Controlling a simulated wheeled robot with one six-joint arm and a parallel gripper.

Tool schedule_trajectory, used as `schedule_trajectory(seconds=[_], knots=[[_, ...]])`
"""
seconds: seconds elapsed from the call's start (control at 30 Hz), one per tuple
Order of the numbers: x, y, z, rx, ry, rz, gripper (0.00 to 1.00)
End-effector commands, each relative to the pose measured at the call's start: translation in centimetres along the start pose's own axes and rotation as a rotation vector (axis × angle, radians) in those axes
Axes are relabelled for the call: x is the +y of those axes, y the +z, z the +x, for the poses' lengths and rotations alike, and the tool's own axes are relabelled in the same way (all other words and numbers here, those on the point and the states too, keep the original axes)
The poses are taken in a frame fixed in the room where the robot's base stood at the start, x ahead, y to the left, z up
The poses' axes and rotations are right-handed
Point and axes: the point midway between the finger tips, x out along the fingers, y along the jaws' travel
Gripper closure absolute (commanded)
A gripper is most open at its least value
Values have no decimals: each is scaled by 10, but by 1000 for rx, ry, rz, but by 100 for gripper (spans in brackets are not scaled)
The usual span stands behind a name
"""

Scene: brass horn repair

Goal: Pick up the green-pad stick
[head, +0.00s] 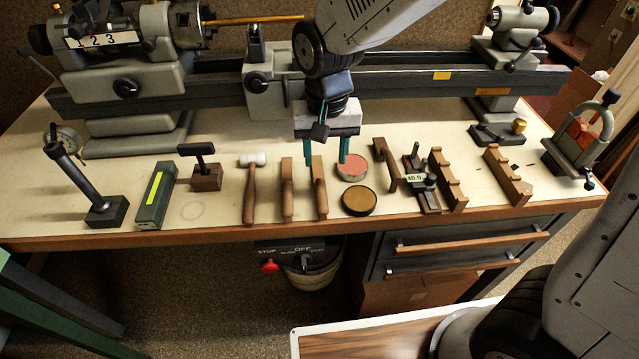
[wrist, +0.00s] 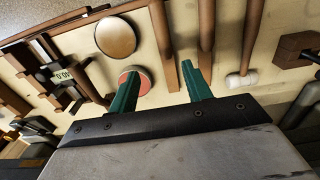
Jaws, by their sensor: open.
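Two narrow wooden sticks lie side by side on the bench, a left one (head: 287,190) and a right one (head: 319,188). No green pad shows on either, so I cannot tell which is the green-pad stick. My gripper (head: 326,161) is open and empty above the far end of the right stick. In the wrist view my gripper (wrist: 157,72) has its green fingers apart, with the right stick (wrist: 162,40) running between them. The left stick (wrist: 206,35) passes beyond the right-hand finger. Contact with the sticks is not visible.
A red-topped tin (head: 352,168) sits close to the right finger, with a brown-topped tin (head: 359,201) in front. A white-headed mallet (head: 251,185) lies left of the sticks. Notched wooden racks (head: 447,180) stand to the right. The lathe (head: 190,80) spans the back.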

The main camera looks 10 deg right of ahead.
Motion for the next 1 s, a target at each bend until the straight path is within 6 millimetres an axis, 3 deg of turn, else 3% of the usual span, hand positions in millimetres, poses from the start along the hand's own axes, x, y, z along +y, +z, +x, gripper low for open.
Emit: schedule_trajectory(seconds=[0.17, 0.7, 1.0], knots=[[-13, -3, 18, -6, 3, 2, 51], [-10, -5, 86, -7, 4, 2, 51], [-10, -5, 90, -4, 2, 2, 54]])
